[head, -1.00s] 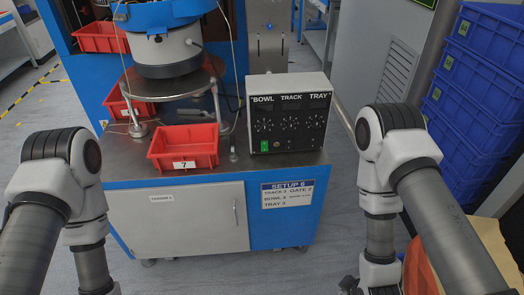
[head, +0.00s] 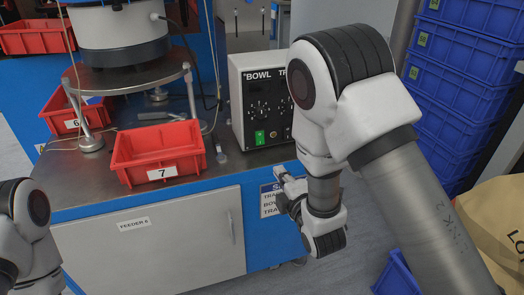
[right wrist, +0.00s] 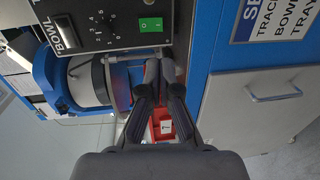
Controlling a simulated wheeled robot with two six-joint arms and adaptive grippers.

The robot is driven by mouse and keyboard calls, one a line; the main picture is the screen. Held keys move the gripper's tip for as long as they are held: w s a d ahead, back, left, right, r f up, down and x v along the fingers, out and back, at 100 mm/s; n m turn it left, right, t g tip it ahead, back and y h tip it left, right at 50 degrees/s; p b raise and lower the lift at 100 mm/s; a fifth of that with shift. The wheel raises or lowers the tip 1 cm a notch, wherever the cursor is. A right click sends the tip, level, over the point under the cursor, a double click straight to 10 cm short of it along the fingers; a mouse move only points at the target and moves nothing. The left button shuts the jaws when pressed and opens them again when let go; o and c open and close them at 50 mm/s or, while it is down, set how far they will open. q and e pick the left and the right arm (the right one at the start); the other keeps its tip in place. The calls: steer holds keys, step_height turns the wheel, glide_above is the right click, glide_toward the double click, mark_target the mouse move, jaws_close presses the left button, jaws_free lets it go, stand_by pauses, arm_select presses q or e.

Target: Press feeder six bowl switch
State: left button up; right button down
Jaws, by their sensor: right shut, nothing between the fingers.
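The control box (head: 236,100) stands on the feeder's bench top, with BOWL lettering and a dial on its black panel. My right arm hides its right side. A green rocker switch (head: 260,137) sits low on the panel under the bowl dial; it also shows in the right wrist view (right wrist: 150,24). My right gripper (head: 281,172) is in front of the bench edge, lower than the switch and to its right, apart from it. In the right wrist view its closed, empty fingers (right wrist: 160,72) point towards the box's lower edge. My left gripper is out of view.
A red bin marked 7 (head: 134,152) and a red bin marked 6 (head: 60,118) stand on the bench left of the box. The bowl feeder (head: 120,40) rises behind. Blue crates (head: 455,85) are stacked at the right.

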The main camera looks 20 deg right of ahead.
mark_target(260, 144)
steer(key=w, duration=0.4)
steer(key=w+f, duration=0.1)
steer(key=w, duration=0.4)
steer(key=w+b, duration=0.1)
steer(key=w, duration=0.3)
steer(key=shift+w+a+f, duration=0.15)
steer(key=shift+w+f, duration=0.2)
steer(key=shift+w, duration=0.05)
steer(key=shift+w+f+b, duration=0.15)
steer(key=shift+f+b, duration=0.25)
steer(key=shift+b, duration=0.45)
steer(key=shift+w+r+t, duration=0.1)
steer(key=shift+r+t, duration=0.2)
